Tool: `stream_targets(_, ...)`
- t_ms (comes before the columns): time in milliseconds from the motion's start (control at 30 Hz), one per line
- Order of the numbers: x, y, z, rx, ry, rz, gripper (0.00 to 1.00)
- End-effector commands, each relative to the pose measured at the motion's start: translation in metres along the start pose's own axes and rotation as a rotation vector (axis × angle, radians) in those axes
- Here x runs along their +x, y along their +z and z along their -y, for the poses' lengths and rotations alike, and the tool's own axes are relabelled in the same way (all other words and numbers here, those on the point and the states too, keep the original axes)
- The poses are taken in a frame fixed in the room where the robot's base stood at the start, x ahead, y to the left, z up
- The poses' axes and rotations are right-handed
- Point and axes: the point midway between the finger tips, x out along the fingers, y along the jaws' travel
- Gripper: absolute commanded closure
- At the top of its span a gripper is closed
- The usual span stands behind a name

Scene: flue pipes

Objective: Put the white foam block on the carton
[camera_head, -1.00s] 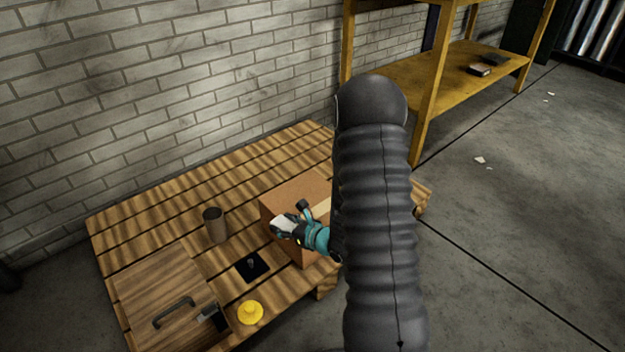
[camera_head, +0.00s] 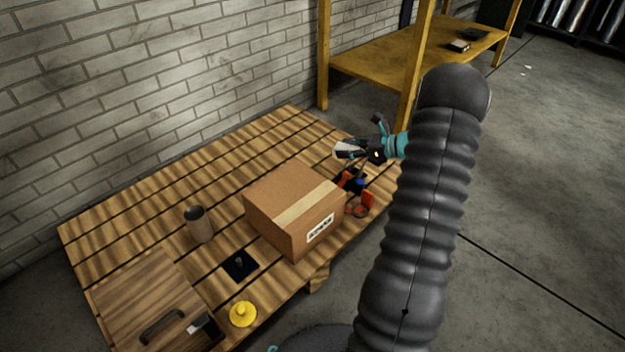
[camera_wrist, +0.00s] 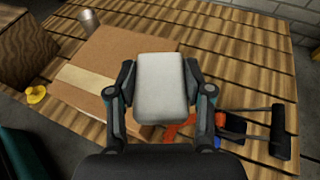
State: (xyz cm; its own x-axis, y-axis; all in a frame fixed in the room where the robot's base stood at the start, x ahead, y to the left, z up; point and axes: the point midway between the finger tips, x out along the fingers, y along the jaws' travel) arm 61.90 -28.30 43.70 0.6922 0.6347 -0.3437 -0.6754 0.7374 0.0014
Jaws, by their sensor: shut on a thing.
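The white foam block (camera_wrist: 161,88) is held between the two fingers of my gripper (camera_wrist: 162,92) in the wrist view. In the head view the block (camera_head: 347,148) shows as a small pale piece at my gripper (camera_head: 358,150), which is beyond the carton's right side, above the pallet. The carton (camera_head: 290,205) is a closed brown box with a tape strip and a label, standing on the wooden pallet. The carton also shows left of the block in the wrist view (camera_wrist: 120,55). Its visible top is bare.
A red and black tool group (camera_head: 356,190) lies right of the carton. A cup (camera_head: 199,224), a black plate (camera_head: 240,266), a yellow knob (camera_head: 243,314) and a wooden box with handle (camera_head: 145,300) stand on the pallet (camera_head: 130,225). A yellow shelf (camera_head: 400,70) stands behind.

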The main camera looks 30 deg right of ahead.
Motion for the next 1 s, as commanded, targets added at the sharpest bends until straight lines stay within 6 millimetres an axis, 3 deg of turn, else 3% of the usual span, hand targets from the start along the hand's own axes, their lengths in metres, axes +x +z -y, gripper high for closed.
stream_targets(67,-0.007,-0.003,0.004,0.0,0.002,0.001,0.73)
stream_targets(167,0.0,-0.006,0.002,0.001,0.005,0.001,0.73)
stream_targets(700,0.106,-0.029,-0.026,0.0,0.003,0.001,0.73)
stream_targets(1000,0.12,-0.04,-0.029,0.001,0.001,0.001,0.73)
